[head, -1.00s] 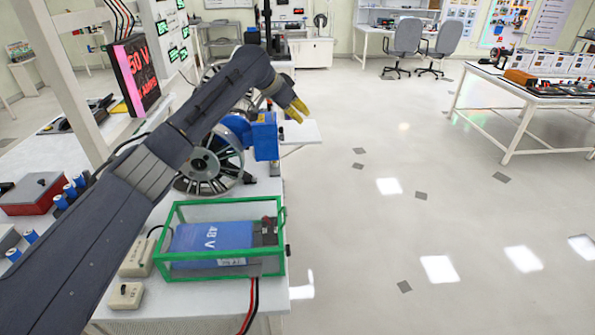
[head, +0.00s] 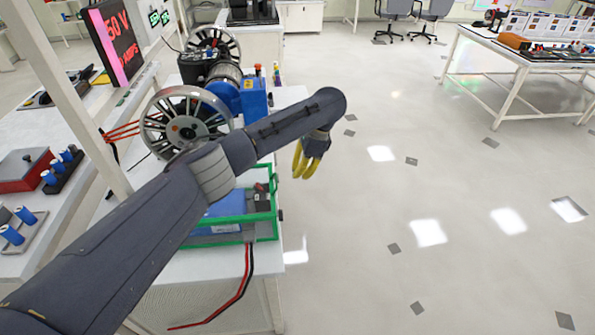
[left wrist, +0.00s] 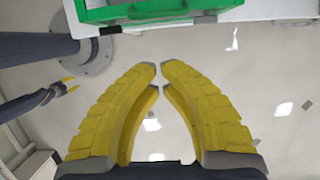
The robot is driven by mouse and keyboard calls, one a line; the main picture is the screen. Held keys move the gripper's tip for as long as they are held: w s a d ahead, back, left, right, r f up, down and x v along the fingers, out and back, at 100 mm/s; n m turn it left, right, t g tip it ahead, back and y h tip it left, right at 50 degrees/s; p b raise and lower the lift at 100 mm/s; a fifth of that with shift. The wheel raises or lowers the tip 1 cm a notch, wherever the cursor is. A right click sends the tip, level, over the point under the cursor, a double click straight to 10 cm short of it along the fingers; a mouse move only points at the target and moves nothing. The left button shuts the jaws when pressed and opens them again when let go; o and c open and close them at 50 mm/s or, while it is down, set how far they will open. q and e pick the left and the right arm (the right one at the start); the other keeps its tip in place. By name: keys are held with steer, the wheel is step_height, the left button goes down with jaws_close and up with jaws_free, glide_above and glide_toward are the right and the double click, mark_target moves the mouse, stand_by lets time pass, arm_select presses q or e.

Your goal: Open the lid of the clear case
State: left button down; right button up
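The clear case (head: 262,238) has green edges and stands on the white bench near its right edge. A blue battery block (head: 227,205) shows inside. My left forearm hides the case's left and rear part, so the lid shows only in part; its top green edge looks down. My left gripper (head: 304,177) hangs past the case's right side, over the floor, fingers downward and apart from the case. In the left wrist view its yellow fingertips (left wrist: 160,67) nearly meet with nothing between them. The green case edge (left wrist: 145,10) shows at the top there. My right gripper (left wrist: 70,86) is small at the left.
Red and black cables (head: 243,290) run from the case over the bench front. Spoked wheels (head: 186,128) and a blue motor block (head: 252,97) stand behind the case. A white post (head: 75,100) rises at the left.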

arm_select(q)
steer(key=a+f, duration=0.4)
steer(key=shift+a+f, duration=0.15)
steer(key=shift+a, duration=0.15)
stand_by(0.4)
steer(key=shift+s, duration=0.1)
